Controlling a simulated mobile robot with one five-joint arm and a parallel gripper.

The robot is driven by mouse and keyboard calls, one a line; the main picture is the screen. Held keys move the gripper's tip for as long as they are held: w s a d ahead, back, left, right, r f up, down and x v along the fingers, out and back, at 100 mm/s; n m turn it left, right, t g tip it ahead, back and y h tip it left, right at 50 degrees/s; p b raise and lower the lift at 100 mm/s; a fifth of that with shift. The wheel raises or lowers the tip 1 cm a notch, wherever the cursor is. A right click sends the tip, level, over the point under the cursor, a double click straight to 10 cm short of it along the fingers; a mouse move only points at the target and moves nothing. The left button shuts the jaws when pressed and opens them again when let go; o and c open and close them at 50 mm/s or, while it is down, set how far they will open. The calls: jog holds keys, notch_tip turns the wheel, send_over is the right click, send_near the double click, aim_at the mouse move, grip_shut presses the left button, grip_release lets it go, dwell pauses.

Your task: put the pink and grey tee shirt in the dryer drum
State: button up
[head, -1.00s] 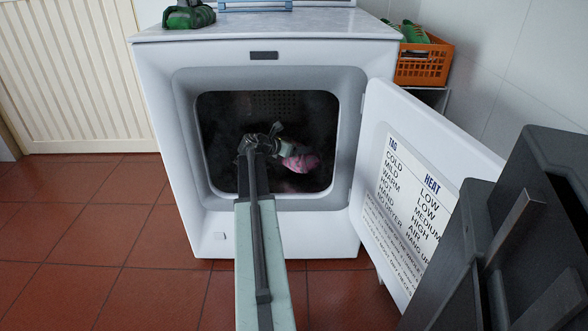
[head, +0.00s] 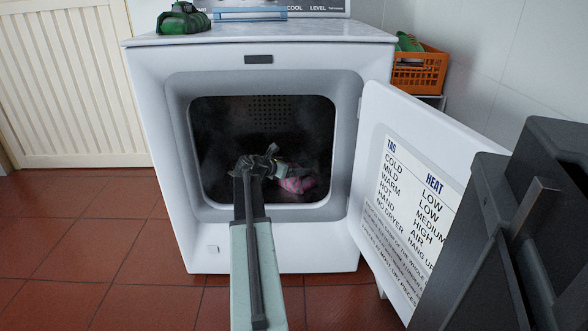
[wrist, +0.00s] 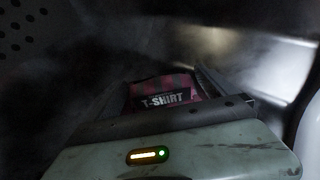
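The pink and grey tee shirt (head: 297,184) is a small bundle inside the dark dryer drum (head: 228,125), low and right of centre in the opening. In the wrist view the shirt (wrist: 174,86) shows pink and dark patches and a black "T-SHIRT" label, right in front of the gripper body. My gripper (head: 277,162) reaches through the open door into the drum. It appears shut on the shirt; a dark finger (wrist: 211,80) lies against the shirt's right side, and the other finger is hard to make out. Whether the shirt touches the drum floor is unclear.
The white dryer door (head: 420,180) stands open to the right, with a heat chart on it. The opening's rim (head: 270,212) surrounds my arm. A green object (head: 185,19) sits on the dryer top. An orange basket (head: 418,72) stands behind at right.

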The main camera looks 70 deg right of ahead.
jog(key=shift+r, duration=0.25)
jog(key=p+v, duration=0.5)
jog(key=v, duration=0.7)
jog(key=shift+f, duration=0.2)
